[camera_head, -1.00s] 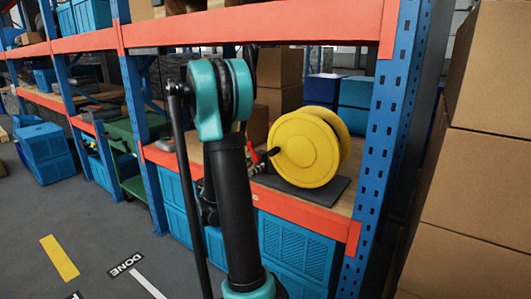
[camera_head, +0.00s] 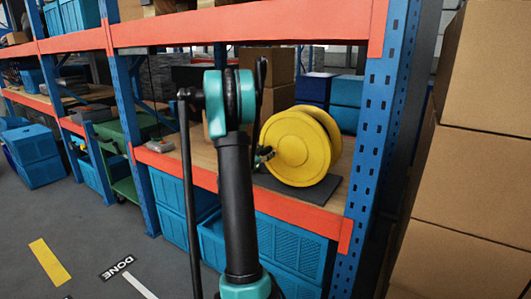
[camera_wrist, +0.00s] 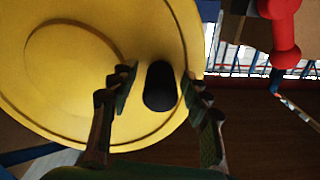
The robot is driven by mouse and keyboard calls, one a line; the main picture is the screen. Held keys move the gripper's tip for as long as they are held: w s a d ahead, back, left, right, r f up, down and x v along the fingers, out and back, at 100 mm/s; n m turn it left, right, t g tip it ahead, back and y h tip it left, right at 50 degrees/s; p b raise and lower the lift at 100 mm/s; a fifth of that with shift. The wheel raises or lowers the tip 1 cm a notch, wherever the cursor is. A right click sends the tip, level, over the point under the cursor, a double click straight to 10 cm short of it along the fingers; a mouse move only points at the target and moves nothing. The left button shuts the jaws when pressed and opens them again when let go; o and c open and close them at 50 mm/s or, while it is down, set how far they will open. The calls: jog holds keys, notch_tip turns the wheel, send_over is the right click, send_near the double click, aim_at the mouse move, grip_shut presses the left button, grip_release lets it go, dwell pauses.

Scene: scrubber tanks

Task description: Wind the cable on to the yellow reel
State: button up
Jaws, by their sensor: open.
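The yellow reel (camera_head: 300,143) stands upright on a dark mat (camera_head: 300,189) on the shelf. Its round face fills the upper left of the wrist view (camera_wrist: 60,60). A black knob (camera_wrist: 160,86) shows in front of the reel's face near its rim. My gripper (camera_wrist: 161,82) is open, with one finger on each side of the knob. I cannot tell whether either finger touches it. In the head view my gripper (camera_head: 264,154) is at the reel's left edge, partly behind my arm. I cannot make out the cable for certain.
A red object (camera_wrist: 282,30) is at the upper right of the wrist view. An orange shelf beam (camera_head: 285,208) runs along the front edge and a blue upright (camera_head: 375,140) stands to the right. Cardboard boxes (camera_head: 277,92) and blue bins (camera_head: 347,100) are behind the reel.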

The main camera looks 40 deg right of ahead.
jog(key=shift+c, duration=0.5)
grip_shut()
jog(key=shift+r, duration=0.15)
